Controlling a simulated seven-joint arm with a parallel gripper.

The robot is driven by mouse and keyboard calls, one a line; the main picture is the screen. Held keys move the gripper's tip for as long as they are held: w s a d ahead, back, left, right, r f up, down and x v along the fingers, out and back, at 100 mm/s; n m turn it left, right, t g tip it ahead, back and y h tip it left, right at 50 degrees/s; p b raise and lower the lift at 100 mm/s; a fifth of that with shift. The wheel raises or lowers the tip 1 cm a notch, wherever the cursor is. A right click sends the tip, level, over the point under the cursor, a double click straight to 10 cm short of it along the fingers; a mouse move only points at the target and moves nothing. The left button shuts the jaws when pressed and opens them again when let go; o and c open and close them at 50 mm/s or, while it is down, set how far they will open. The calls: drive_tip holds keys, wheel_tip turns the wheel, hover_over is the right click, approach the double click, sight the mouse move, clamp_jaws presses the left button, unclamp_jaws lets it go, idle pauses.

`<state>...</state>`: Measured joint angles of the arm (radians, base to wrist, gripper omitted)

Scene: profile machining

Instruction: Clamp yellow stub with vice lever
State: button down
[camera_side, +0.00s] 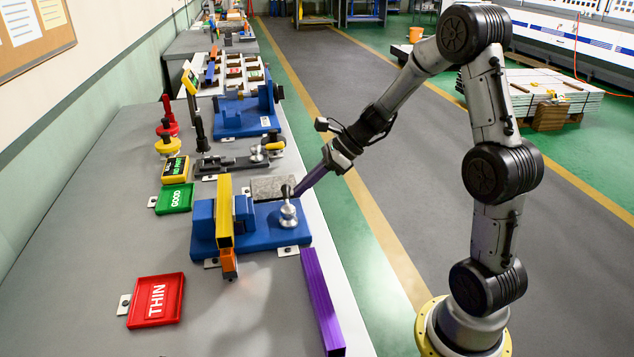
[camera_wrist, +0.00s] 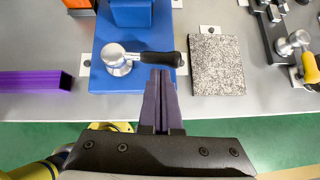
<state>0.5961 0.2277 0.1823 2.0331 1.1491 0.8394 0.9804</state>
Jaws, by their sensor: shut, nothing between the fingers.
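The yellow stub (camera_side: 224,212) sits between the two jaw blocks of the blue vice (camera_side: 270,238) in the side view. The vice also shows in the wrist view (camera_wrist: 108,77). Its lever has a round silver hub (camera_side: 288,215) and a black handle, which in the wrist view (camera_wrist: 162,58) extends right from the hub. My gripper (camera_side: 298,192) has purple fingers, shut and empty. In the wrist view its fingertips (camera_wrist: 160,72) are right by the handle's near side; I cannot tell if they touch. The stub is out of the wrist view.
An orange block (camera_side: 228,262) is at the vice's near end. A purple bar (camera_side: 321,300) lies along the bench edge. A grey stone plate (camera_wrist: 217,65) is beside the lever. Red THIN (camera_side: 156,301) and green GOOD (camera_side: 174,198) trays are left. The bench's near left is clear.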

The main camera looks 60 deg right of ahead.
drive_tip(key=shift+w+a, duration=0.1)
drive_tip(key=shift+w, duration=0.1)
drive_tip(key=shift+w+a+n+g+y, duration=0.3)
drive_tip(key=shift+w+a+n+y, duration=0.15)
drive_tip(key=shift+w+n, duration=0.25)
drive_tip(key=shift+s, duration=0.1)
